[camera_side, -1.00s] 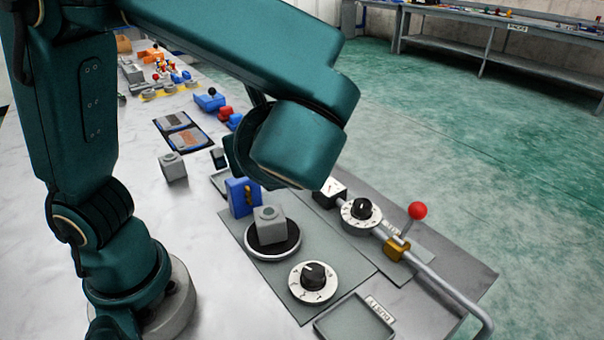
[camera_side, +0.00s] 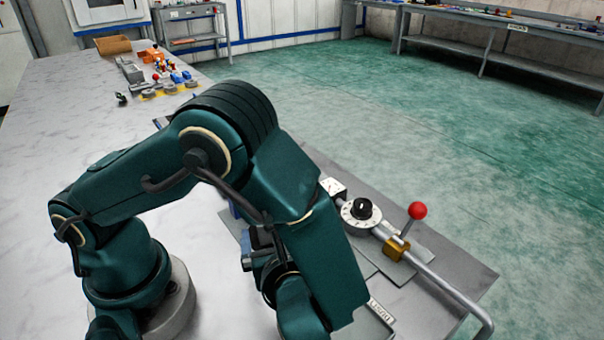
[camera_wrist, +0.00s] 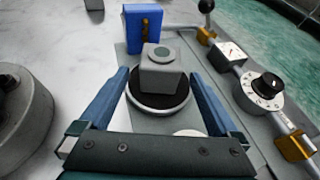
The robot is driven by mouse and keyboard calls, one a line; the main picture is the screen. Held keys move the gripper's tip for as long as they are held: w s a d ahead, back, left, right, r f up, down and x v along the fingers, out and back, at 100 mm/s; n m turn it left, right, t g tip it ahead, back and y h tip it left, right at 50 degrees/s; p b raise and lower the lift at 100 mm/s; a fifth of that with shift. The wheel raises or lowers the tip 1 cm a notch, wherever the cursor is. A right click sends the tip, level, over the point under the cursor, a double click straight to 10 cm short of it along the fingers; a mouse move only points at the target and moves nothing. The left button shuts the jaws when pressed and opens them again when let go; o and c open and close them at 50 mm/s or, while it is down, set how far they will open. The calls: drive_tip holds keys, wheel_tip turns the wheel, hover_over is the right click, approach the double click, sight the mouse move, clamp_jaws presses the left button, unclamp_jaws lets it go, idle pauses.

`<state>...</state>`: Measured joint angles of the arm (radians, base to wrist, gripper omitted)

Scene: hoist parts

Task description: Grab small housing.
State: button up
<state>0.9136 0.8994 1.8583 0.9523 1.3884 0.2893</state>
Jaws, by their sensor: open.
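The small housing appears to be the grey block (camera_wrist: 160,80) with a round opening on top, in the upper middle of the wrist view. It sits upright on a black round plate with a pale rim (camera_wrist: 160,110). My gripper (camera_wrist: 158,75) is open, with one blue finger on either side of the block in the picture. Gaps show between the fingers and the block; I cannot tell the height difference. In the side view my arm hides the block, the plate and most of my gripper.
A blue block (camera_wrist: 143,28) stands just behind the plate. A black-knobbed dial (camera_wrist: 262,92) and gauge (camera_wrist: 230,55) lie to the right. In the side view, a red-knobbed lever (camera_side: 417,211) rises beside a pipe (camera_side: 450,293).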

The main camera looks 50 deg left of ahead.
drive_tip(key=shift+x, duration=2.05)
drive_tip(key=shift+r, duration=0.1)
clamp_jaws()
